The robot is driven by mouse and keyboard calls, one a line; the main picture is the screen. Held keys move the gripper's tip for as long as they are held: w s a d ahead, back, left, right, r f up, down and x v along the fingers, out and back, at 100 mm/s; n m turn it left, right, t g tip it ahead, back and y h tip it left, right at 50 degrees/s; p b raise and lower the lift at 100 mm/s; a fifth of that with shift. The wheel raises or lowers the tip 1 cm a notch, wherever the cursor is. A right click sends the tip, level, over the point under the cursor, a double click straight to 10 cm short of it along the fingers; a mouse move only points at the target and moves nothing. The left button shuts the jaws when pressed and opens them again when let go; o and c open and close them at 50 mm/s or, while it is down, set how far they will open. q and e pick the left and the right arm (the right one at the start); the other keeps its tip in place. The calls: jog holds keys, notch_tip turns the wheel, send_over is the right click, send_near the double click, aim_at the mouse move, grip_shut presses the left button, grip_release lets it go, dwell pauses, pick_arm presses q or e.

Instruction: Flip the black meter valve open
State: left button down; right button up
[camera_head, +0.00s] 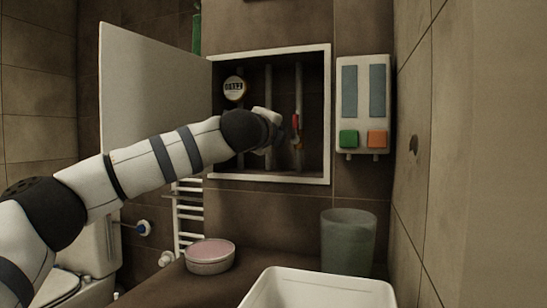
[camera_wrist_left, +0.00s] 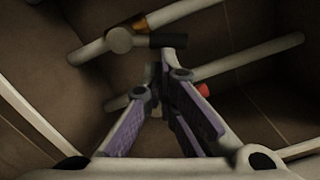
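The black valve handle (camera_wrist_left: 168,41) sticks out from a round pale fitting (camera_wrist_left: 119,39) on a pipe, beyond my fingertips in the left wrist view. In the head view my arm hides it, inside the open wall cabinet (camera_head: 328,110). The round meter (camera_head: 234,88) is on the left pipe there. My left gripper (camera_wrist_left: 160,85) has purple finger pads with a gap between them and looks partly open, apart from the black handle. In the head view it reaches into the cabinet (camera_head: 278,130), mostly hidden. My right gripper is not in view.
A red valve part (camera_head: 297,130) is on the right pipe, close to my gripper. The cabinet door (camera_head: 150,95) stands open to the left. A dispenser (camera_head: 363,105) hangs right of the cabinet. Below are a pink-topped bowl (camera_head: 210,256), a grey-green bin (camera_head: 348,242) and a white basin (camera_head: 318,288).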

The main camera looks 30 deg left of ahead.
pick_arm(q)
jog(key=shift+a+r+n+b, duration=0.25)
jog(key=shift+n+b, duration=0.55)
jog(key=shift+n, duration=0.1)
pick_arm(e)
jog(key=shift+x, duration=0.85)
pick_arm(q)
jog(key=shift+r, duration=0.1)
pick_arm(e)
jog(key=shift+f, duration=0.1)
pick_arm(q)
jog(key=shift+s+a+r+b, duration=0.15)
jog(key=shift+a+r+b, duration=0.05)
jog(key=shift+r+b, duration=0.1)
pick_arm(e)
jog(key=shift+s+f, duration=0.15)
pick_arm(q)
jog(key=shift+f, duration=0.15)
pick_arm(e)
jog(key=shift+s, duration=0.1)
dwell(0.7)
